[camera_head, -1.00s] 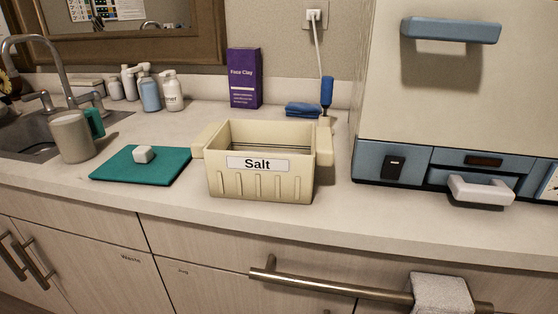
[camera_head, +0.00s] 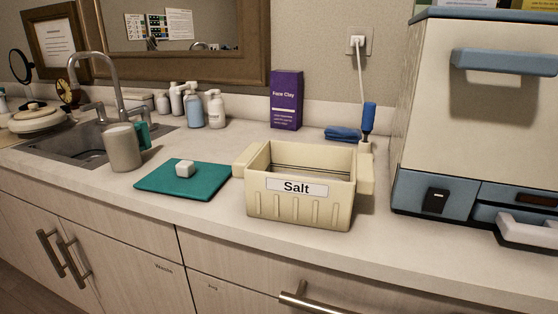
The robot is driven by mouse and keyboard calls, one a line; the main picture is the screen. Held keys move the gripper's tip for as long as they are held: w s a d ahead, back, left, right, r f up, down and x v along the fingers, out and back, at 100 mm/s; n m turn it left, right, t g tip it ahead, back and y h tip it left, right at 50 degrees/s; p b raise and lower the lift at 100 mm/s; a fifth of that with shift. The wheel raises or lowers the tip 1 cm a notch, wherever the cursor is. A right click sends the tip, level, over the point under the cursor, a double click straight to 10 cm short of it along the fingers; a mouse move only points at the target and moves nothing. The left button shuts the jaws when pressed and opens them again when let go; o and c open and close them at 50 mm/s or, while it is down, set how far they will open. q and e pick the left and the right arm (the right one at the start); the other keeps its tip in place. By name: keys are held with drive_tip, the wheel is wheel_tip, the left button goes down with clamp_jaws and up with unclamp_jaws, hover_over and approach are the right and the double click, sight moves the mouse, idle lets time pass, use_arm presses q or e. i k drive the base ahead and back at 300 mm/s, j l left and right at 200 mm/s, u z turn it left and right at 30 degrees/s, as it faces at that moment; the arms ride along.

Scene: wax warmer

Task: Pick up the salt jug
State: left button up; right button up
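A grey jug (camera_head: 123,149) with a teal handle stands upright on the counter in front of the sink. It carries no label that I can see. A cream bin (camera_head: 298,209) with side handles and a label reading "Salt" stands on the counter at the middle; most of its inside is hidden. A small white block (camera_head: 185,168) lies on a teal mat (camera_head: 205,186) between the jug and the bin. Neither of my grippers is in view.
The sink (camera_head: 75,144) with its faucet is at the left. Several bottles (camera_head: 195,110) and a purple Face Clay box (camera_head: 286,99) stand at the back. A blue and cream appliance (camera_head: 480,120) fills the right. The counter front (camera_head: 215,214) is clear.

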sight(123, 150)
drive_tip(key=z, duration=0.3)
drive_tip(key=j+z, duration=0.5)
drive_tip(key=k+j+z, duration=0.15)
drive_tip(key=j+z, duration=0.3)
